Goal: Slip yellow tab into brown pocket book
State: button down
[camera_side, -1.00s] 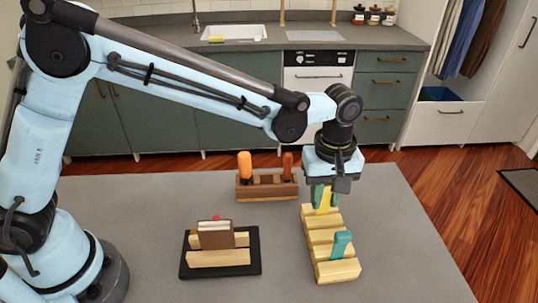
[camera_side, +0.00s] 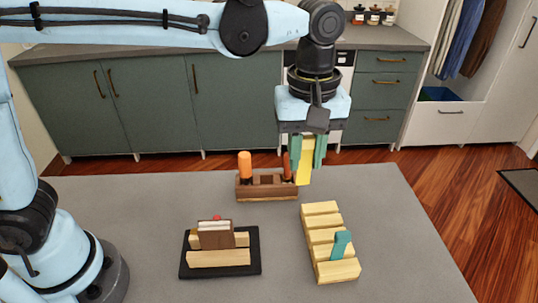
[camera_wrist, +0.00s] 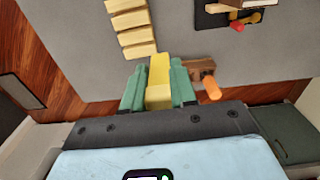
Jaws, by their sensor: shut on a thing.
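My gripper (camera_side: 306,160) is shut on the yellow tab (camera_side: 304,174) and holds it hanging above the far part of the table. In the wrist view the yellow tab (camera_wrist: 158,75) sits between the green fingers of my gripper (camera_wrist: 158,90). The brown pocket book (camera_side: 215,236) stands upright on a black base (camera_side: 220,270) between light wooden blocks, to the left of and nearer than my gripper. Its top shows pale pages. In the wrist view only part of the book's stand (camera_wrist: 212,18) shows at the top edge.
A slotted wooden rack (camera_side: 322,210) with a teal tab (camera_side: 342,244) stands at the right. The table between the book and the rack is clear.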

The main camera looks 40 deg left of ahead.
jog(key=s+a, duration=0.3)
jog(key=s, duration=0.4)
jog(key=s+a+r, duration=0.1)
jog(key=s+a, duration=0.3)
jog(key=s, duration=0.3)
jog(key=shift+s+a+r, duration=0.15)
jog(key=shift+r, duration=0.1)
jog(key=shift+f, duration=1.95)
jog(key=shift+f, duration=2.55)
jog(key=c, duration=0.5)
grip_release()
notch_tip(320, 180, up, 7)
